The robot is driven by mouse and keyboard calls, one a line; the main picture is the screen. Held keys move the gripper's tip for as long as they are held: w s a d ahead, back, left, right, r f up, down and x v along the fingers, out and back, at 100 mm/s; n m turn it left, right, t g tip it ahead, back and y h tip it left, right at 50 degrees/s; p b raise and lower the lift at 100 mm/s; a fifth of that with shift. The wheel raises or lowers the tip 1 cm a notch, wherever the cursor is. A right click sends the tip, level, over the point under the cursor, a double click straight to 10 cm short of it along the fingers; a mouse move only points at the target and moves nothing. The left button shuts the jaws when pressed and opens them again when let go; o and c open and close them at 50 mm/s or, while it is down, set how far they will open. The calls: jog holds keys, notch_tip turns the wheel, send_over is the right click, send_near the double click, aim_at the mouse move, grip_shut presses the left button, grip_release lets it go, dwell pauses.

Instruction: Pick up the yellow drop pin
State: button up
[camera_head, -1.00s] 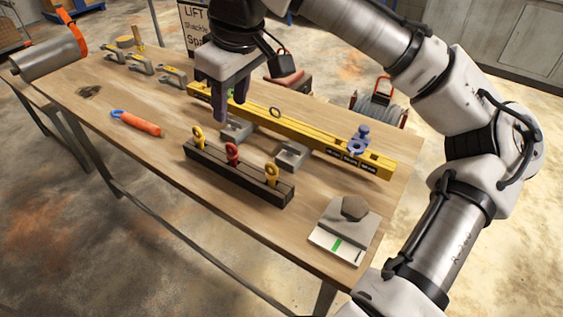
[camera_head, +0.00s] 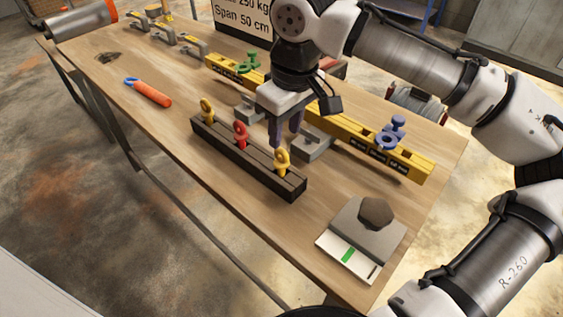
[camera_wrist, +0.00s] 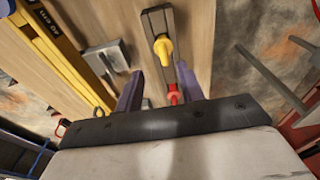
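A dark rack (camera_head: 222,147) on the wooden table holds a row of upright ring-topped pins. One yellow pin (camera_head: 207,110) stands at its left end and another yellow pin (camera_head: 282,160) near its right end. A red pin (camera_head: 240,133) is between them. My gripper (camera_head: 286,142) points down just behind the rack, near the right yellow pin, with its dark fingers apart and empty. In the wrist view, the fingers (camera_wrist: 159,82) are open, a yellow pin (camera_wrist: 163,48) is ahead of them, and the red pin (camera_wrist: 172,95) shows lower between them.
A long yellow beam (camera_head: 400,160) with blue and green shackles lies behind the rack, with grey blocks (camera_head: 312,147) beside it. A grey plate with a brown knob (camera_head: 376,212) is at right. An orange-handled tool (camera_head: 150,92) lies left.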

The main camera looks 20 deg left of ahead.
aim_at(281, 149)
jog(key=shift+s+a+f+p, duration=0.15)
jog(key=shift+f+p, duration=0.05)
jog(key=shift+f, duration=1.15)
jog(key=shift+s+a+f+p, duration=0.1)
jog(key=shift+a+f+p, duration=0.05)
jog(key=shift+f, duration=1.2)
grip_shut()
